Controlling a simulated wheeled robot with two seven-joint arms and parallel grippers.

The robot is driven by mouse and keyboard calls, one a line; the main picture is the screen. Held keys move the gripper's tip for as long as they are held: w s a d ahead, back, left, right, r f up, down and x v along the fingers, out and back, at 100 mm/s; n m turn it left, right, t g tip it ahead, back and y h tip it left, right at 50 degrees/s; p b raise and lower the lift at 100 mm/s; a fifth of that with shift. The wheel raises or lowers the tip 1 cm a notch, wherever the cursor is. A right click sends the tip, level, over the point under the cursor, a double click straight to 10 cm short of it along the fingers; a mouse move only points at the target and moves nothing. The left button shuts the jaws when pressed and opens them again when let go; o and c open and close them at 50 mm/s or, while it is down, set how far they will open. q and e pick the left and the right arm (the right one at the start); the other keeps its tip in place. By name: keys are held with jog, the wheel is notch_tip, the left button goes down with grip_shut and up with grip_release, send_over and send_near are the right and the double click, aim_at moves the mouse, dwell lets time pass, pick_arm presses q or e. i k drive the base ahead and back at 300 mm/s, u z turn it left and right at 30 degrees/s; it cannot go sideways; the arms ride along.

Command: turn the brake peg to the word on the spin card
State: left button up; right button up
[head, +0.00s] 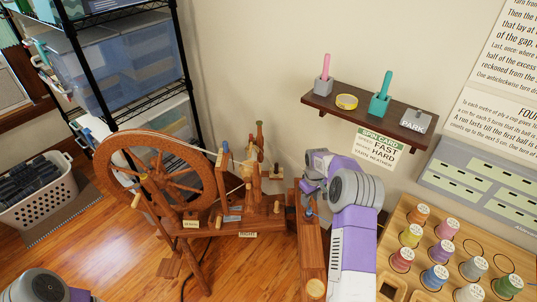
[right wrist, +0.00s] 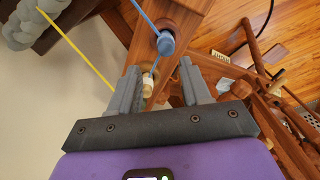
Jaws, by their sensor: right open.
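The spin card (head: 381,146) hangs on the wall under the shelf. Its large words read FAST and HARD; the smaller print is hard to read. The wooden spinning wheel (head: 156,184) stands left of centre. My right gripper (right wrist: 159,68) is open at the wheel's right side; its fingers barely show in the head view. In the right wrist view, a cream-ended peg (right wrist: 149,88) lies between the open fingers, and a blue knob (right wrist: 166,43) is just beyond the fingertips. I cannot tell which peg is the brake peg. My left gripper is out of view.
A wall shelf (head: 350,113) bears a pink-handled tool, a yellow roll, a teal-handled tool and a PARK block. A wooden rack (head: 402,226) of several thread spools stands at right. A laundry basket (head: 38,190) and wire shelving stand at left. Some floor (head: 240,268) is clear.

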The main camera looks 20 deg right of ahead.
aim_at(276, 171)
jog(key=i, duration=0.95)
